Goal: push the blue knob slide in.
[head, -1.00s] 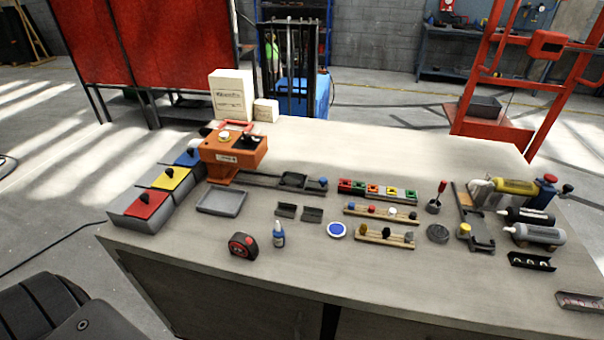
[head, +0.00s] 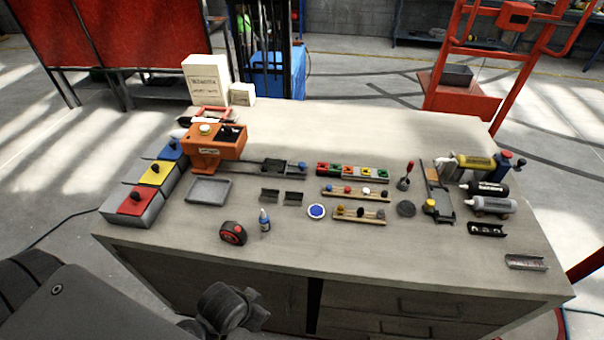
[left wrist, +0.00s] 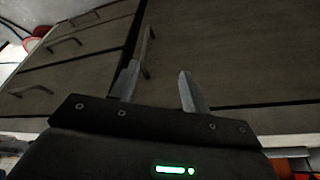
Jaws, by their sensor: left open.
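A dark slide rail (head: 250,162) runs right from under the orange machine (head: 217,143) on the bench. A small blue knob (head: 302,166) sits at its right end, beside a dark block (head: 278,165); the slide stands out to the right of the machine. In the left wrist view my left gripper (left wrist: 159,72) is open and empty, its two grey fingers apart in front of the bench's drawer fronts. In the head view a dark part of my arm shows low at the bottom, in front of the bench and well away from the knob. My right gripper is not seen.
Bins with red (head: 136,201), yellow and blue lids stand left of the machine. A grey tray (head: 208,191), tape measure (head: 233,233) and small bottle (head: 265,221) lie in front. A row of coloured blocks (head: 351,172) stands just right of the knob. The bench's front strip is mostly clear.

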